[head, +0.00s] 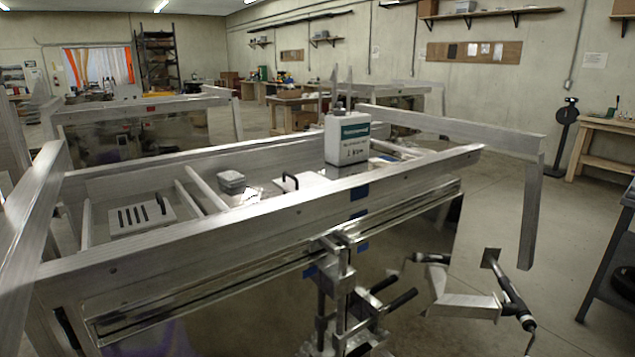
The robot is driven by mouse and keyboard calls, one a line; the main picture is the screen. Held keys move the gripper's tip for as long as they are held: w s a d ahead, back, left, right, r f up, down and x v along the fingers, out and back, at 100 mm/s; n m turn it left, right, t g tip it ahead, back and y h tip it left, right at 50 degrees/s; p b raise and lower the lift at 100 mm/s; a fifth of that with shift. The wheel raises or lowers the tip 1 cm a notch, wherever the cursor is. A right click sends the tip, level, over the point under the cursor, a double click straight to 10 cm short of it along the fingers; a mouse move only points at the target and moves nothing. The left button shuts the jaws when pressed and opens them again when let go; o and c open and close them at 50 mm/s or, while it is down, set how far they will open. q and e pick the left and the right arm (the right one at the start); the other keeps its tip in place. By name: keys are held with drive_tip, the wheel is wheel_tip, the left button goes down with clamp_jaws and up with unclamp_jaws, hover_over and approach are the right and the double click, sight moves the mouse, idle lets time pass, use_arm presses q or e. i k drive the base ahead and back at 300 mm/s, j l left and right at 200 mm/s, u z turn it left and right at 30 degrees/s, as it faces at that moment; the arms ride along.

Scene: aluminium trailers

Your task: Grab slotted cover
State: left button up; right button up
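The slotted cover (127,221) is a light flat plate with a row of dark slots and a black handle at its right side. It lies flat inside the aluminium trailer frame (250,222), at the left, behind the near long rail. A second light plate with a black handle (291,181) lies further right in the same frame; its surface is partly hidden by the near rail. Neither of my grippers shows in the head view.
A white jug (347,138) and a small grey box (231,181) stand in the frame. Clamps with black handles (343,290) hang on the near rail. A torch-like tool (512,298) is at the lower right. Open floor lies right of the trailer.

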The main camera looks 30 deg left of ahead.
sight(147, 214)
drive_tip(key=u, duration=1.05)
